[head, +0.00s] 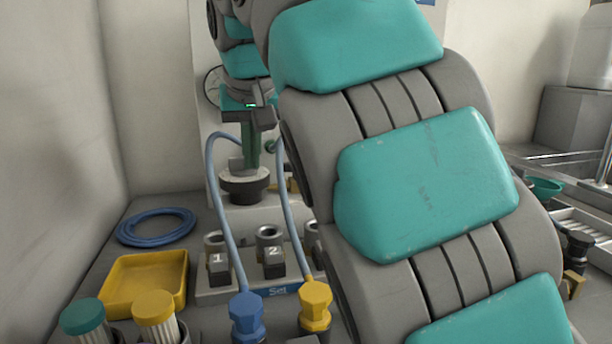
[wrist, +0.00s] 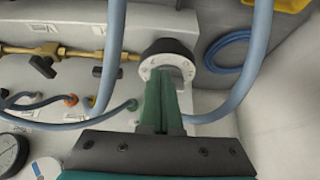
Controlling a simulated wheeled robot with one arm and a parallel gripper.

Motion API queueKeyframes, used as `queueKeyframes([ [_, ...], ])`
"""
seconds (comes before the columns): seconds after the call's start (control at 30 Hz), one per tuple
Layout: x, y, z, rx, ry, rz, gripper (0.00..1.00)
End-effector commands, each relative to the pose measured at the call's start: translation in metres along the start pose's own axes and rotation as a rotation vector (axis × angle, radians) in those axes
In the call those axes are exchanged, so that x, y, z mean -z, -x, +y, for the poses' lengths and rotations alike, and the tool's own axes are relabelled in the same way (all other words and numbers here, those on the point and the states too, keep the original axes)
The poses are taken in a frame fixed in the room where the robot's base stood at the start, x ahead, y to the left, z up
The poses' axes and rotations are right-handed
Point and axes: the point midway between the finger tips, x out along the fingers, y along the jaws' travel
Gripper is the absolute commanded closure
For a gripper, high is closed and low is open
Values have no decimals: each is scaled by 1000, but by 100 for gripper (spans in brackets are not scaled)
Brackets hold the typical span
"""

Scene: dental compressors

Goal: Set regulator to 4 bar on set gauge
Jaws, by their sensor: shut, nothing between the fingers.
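My gripper (head: 251,160) points down with its green fingers shut and empty, above a dark round knob (head: 244,188) at the wall panel's base. In the wrist view the shut fingers (wrist: 164,84) reach over the black knob (wrist: 168,47), whose pale face has markings and a raised grey bar. The tips overlap the bar in the picture; I cannot tell whether they touch it. A round gauge (wrist: 10,152) is cut off at the wrist view's left edge, and its reading is not legible. Which gauge is the set gauge is not clear.
Blue hoses (head: 222,200) arch beside the knob. Brass piping with a dark valve handle (wrist: 42,66) runs beside it. A numbered block (head: 216,268), yellow tray (head: 150,281), blue hose coil (head: 156,227) and blue and yellow connectors (head: 315,306) stand in front. My arm hides the middle right.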

Motion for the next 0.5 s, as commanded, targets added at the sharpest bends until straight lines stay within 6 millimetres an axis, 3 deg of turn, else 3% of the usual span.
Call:
queueKeyframes([
  [0.5, -2, 2, -11, -1, 0, -2, 100],
])
